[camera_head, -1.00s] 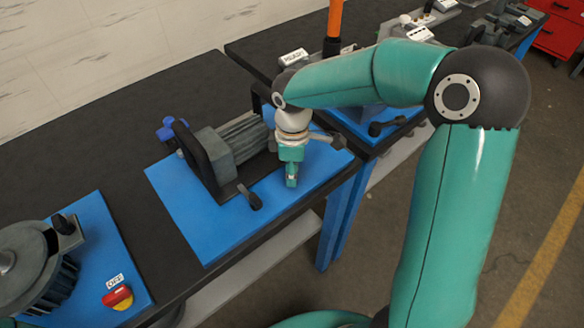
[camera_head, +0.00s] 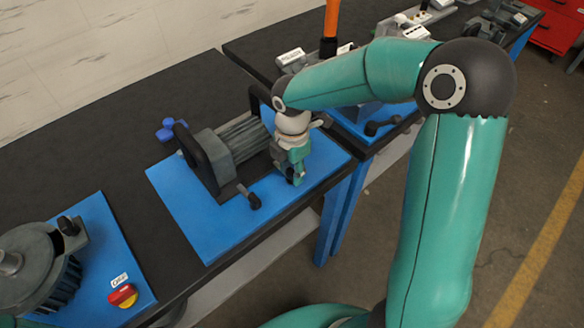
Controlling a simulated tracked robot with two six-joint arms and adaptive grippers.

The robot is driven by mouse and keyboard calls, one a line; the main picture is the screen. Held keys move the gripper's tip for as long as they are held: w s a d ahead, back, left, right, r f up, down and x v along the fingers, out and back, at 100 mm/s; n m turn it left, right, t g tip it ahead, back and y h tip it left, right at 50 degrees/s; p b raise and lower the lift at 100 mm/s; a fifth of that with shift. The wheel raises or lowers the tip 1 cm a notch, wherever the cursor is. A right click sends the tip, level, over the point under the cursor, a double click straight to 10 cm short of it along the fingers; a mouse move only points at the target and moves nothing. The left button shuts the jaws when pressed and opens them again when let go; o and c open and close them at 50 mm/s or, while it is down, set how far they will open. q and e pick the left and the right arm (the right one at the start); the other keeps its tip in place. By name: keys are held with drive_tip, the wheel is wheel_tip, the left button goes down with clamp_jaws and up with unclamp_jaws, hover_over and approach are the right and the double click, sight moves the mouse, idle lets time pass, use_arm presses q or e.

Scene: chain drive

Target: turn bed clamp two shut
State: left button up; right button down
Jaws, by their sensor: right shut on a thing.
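A grey finned motor (camera_head: 240,138) lies on its dark bed, on a blue plate (camera_head: 225,222) on the bench. One bed clamp lever (camera_head: 249,196) with a dark knob sticks out at the bed's near left corner, apart from my gripper. My right gripper (camera_head: 296,180) points down at the bed's right end, low over the plate. It is shut on what looks like the lever of bed clamp two, which the gripper mostly hides. How far that clamp is turned cannot be seen. My left gripper is not in view.
A blue knob (camera_head: 170,129) stands behind the motor. A second motor (camera_head: 40,270) and a red-yellow switch (camera_head: 122,296) are at the lower left. Another blue plate with a black lever (camera_head: 382,126) lies to the right, beyond a bench gap. The bench at the upper left is clear.

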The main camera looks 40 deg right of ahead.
sight(292, 172)
drive_tip(key=shift+w+r, duration=0.1)
drive_tip(key=shift+w, duration=0.05)
idle(0.3)
drive_tip(key=c, duration=0.8)
unclamp_jaws()
drive_tip(key=shift+o, duration=0.2)
wheel_tip(292, 172, up, 12)
